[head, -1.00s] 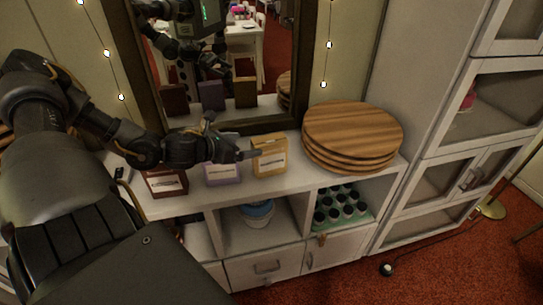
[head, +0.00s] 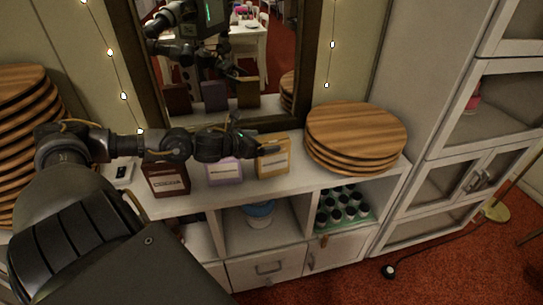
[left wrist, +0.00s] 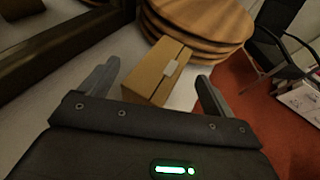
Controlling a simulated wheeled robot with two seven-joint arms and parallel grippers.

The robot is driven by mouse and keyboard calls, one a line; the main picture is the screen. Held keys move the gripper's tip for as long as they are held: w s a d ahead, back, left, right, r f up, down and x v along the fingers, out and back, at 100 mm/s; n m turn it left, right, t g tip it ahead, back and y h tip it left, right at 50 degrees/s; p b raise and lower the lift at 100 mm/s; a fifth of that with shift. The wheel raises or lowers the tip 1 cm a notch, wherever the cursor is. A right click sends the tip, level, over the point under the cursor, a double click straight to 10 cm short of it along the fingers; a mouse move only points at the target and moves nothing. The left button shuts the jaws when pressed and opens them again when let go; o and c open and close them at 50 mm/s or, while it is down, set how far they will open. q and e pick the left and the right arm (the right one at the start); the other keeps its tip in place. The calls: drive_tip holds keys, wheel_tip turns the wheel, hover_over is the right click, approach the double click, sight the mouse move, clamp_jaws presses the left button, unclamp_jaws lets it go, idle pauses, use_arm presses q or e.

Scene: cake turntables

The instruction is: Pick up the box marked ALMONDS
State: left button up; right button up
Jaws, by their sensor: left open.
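Three boxes stand in a row on the white cabinet top: a dark brown one (head: 168,181), a purple one (head: 225,172) and a yellow-tan one (head: 273,163). The brown box's label seems to read COCOA; the other two labels are too small to read, so I cannot tell which is marked ALMONDS. My left gripper (head: 256,134) is open at the yellow-tan box, covering part of its upper left in the head view. In the left wrist view, that box (left wrist: 150,78) lies ahead between the spread fingers (left wrist: 158,72). My right gripper is not seen directly.
Stacked round wooden boards (head: 355,135) stand right of the yellow-tan box, close to it. A framed mirror (head: 262,50) rises behind the boxes. Another board stack (head: 25,110) stands at left. A small white item (head: 120,172) lies left of the brown box.

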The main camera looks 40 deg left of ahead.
use_arm(q)
drive_tip(key=shift+x, duration=0.9)
drive_tip(key=shift+w+f, duration=0.1)
drive_tip(key=shift+w, duration=0.05)
drive_tip(key=c, duration=1.5)
drive_tip(key=shift+d, duration=0.1)
drive_tip(key=c, duration=0.4)
clamp_jaws()
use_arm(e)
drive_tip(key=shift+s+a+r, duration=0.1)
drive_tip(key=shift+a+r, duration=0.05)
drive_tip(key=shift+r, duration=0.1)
